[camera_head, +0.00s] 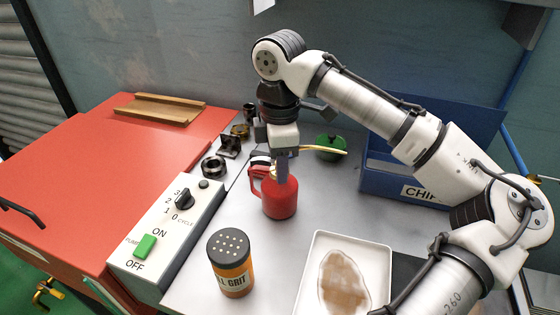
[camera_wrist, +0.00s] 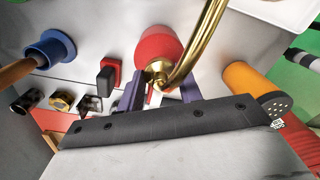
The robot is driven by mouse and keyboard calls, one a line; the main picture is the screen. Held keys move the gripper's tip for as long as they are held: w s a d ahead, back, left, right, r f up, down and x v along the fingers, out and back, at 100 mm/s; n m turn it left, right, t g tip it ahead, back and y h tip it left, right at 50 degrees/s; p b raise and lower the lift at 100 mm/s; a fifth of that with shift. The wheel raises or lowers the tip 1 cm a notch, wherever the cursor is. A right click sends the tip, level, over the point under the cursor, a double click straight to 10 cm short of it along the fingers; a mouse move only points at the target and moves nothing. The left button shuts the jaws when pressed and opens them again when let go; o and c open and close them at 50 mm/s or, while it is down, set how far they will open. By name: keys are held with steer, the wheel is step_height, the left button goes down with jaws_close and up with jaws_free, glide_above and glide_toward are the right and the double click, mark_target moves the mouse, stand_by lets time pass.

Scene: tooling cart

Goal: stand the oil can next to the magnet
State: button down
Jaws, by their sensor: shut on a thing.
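The red oil can (camera_head: 280,199) with its thin brass spout is upright at the middle of the bench. My gripper (camera_head: 282,172) points down and is shut on its top. In the wrist view the can (camera_wrist: 158,46) sits between the fingers of my gripper (camera_wrist: 163,92), its brass spout curving upward. I cannot tell whether its base touches the bench. A red and black block (camera_wrist: 108,75), probably the magnet, stands close beside the can with a small gap.
A grit shaker (camera_head: 231,265) and a white tray (camera_head: 385,270) are in front. A control box (camera_head: 160,240) and several dark metal parts (camera_head: 213,167) line the left. A blue bin (camera_head: 376,182) and a green round object (camera_head: 330,146) are behind. Some bench around the can is clear.

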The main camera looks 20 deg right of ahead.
steer(key=shift+f, duration=0.1)
steer(key=c, duration=0.9)
jaws_free()
steer(key=shift+c, duration=0.2)
step_height(320, 180, up, 12)
steer(key=shift+w, duration=0.1)
